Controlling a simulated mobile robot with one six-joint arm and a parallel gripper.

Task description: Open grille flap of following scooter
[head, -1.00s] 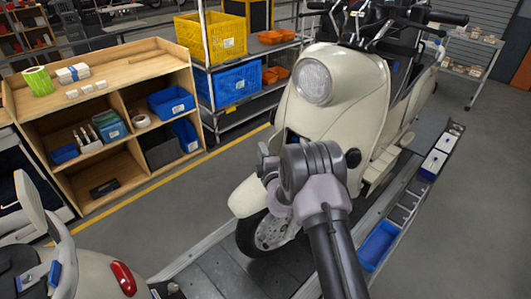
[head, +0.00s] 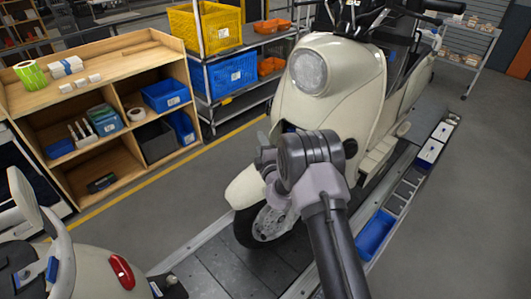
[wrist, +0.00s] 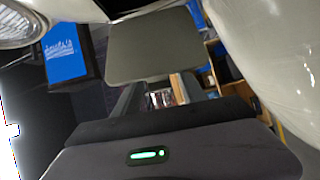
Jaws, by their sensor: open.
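The following scooter (head: 345,95) is cream, with a round headlight, and stands upright on the slat conveyor. A dark opening (head: 289,128) shows in its front below the headlight, partly hidden by my wrist. My gripper (head: 266,162) is at this front; its fingers are mostly hidden in the head view. In the wrist view my gripper (wrist: 157,90) is open, with its dark fingers apart. A flat grey-beige panel with rounded corners, which looks like the grille flap (wrist: 155,52), stands just beyond the fingers. I cannot tell whether they touch it. Cream bodywork (wrist: 280,60) is close at right.
The leading scooter (head: 85,265) is close at lower left. A wooden shelf (head: 95,120) with bins stands at left, and a rack with a yellow crate (head: 205,27) behind. A side rail with a blue tray (head: 375,235) runs along the right. Floor at far right is clear.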

